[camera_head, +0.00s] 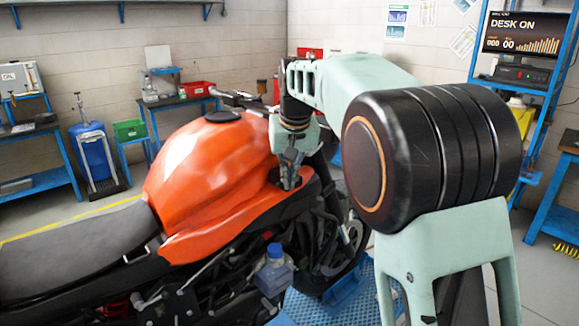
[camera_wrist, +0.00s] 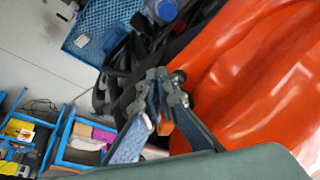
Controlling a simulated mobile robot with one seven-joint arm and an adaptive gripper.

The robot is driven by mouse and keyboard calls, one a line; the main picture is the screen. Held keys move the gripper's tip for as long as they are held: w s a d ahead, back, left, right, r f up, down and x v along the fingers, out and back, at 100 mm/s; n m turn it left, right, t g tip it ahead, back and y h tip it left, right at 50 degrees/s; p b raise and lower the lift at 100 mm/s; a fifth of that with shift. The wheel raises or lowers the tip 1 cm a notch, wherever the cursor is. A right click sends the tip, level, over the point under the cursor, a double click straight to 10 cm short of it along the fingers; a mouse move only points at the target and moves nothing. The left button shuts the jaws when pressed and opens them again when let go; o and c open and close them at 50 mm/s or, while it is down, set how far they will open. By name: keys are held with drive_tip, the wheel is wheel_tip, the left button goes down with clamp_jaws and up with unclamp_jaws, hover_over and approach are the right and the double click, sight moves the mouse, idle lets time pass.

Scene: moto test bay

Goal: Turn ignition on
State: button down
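The motorcycle (camera_head: 205,175) has a bright orange tank and a dark seat, and it stands across the left and middle of the head view. Its orange bodywork fills the right of the wrist view (camera_wrist: 260,75). My gripper (camera_head: 290,178) points down beside the front right of the tank, close to the dark opening in the orange panel. In the wrist view the fingertips (camera_wrist: 165,84) are close together, and no held object can be made out between them. The ignition and any key cannot be made out; the gripper and tank may cover them.
A blue-capped bottle (camera_head: 273,268) is beside the motorcycle's near side. A blue perforated platform (camera_head: 330,300) lies below. The handlebar (camera_head: 240,98) is just behind the tank. A blue shelf rack (camera_head: 545,90) with a "DESK ON" screen (camera_head: 522,35) stands at right.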

wheel_tip(320, 180, up, 8)
drive_tip(key=p, duration=0.2)
drive_tip(key=shift+d, duration=0.3)
idle(0.5)
